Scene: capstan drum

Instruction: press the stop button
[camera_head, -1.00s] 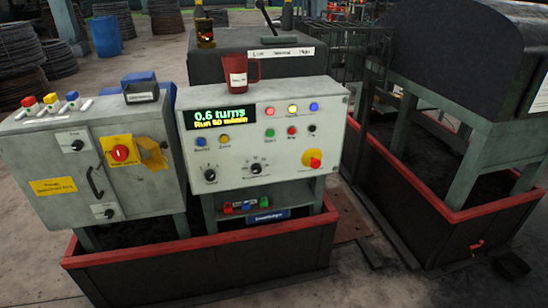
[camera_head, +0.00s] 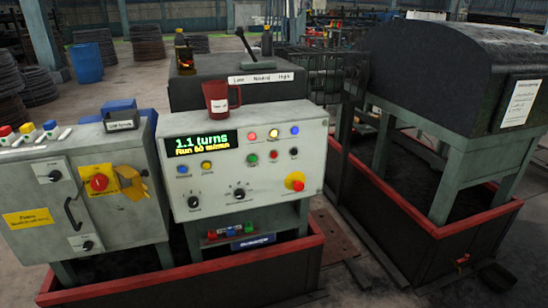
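The control panel (camera_head: 225,206) is a light grey box in the middle of the view. A larger red mushroom button (camera_head: 295,181) on a yellow base is at the lower right of the panel. Neither of my grippers is in view.
A red mug (camera_head: 216,100) stands on top of the panel. Left is a grey cabinet (camera_head: 36,181) with a red-and-yellow rotary switch (camera_head: 99,183). Behind stands a lever (camera_head: 247,46) on a dark housing. A red-rimmed tray (camera_head: 190,273) runs below. A dark hooded machine (camera_head: 440,65) is right.

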